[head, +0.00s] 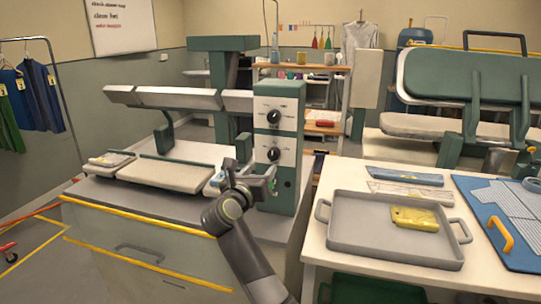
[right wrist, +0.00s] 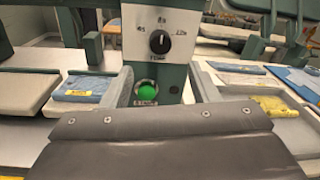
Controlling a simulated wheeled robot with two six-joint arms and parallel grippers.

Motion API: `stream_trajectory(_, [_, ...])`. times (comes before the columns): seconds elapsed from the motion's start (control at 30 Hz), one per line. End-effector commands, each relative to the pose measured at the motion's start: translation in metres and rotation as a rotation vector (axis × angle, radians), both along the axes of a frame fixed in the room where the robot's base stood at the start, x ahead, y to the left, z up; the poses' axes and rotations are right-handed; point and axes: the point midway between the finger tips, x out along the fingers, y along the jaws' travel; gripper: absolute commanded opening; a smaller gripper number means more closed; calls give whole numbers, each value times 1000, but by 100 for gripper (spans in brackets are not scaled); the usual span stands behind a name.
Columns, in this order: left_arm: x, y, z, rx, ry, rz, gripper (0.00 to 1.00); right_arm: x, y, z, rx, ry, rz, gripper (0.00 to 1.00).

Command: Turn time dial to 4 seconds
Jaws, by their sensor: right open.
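The time dial (right wrist: 159,41) is a black round knob on a white panel in the right wrist view, with small marks around it that seem to read 4s, 8s and 12s. Its pale pointer seems to point roughly upward; the exact setting is too small to tell. In the head view it appears to be the lower knob (head: 273,154) on the green control column (head: 277,95). My right gripper (head: 254,181) is open and empty, below and in front of that knob, not touching it. Its fingers (right wrist: 165,88) flank a lit green button (right wrist: 147,90). My left gripper is not in view.
Another black knob (head: 273,117) sits higher on the column. A press with pale pads (head: 165,172) stands to the left. A grey tray (head: 345,232) with a yellow folded item (head: 414,218) lies on the right table. Blue folded cloth (right wrist: 82,88) lies left of the column.

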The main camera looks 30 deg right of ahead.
Motion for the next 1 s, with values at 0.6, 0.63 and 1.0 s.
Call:
stream_trajectory(0.6, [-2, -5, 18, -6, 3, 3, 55, 56, -76, 0, -2, 1, -2, 55])
stream_trajectory(0.63, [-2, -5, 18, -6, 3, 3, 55, 57, -76, 0, -1, 1, -2, 55])
stream_trajectory(1.0, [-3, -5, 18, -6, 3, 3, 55, 58, -77, 0, 0, 0, -1, 46])
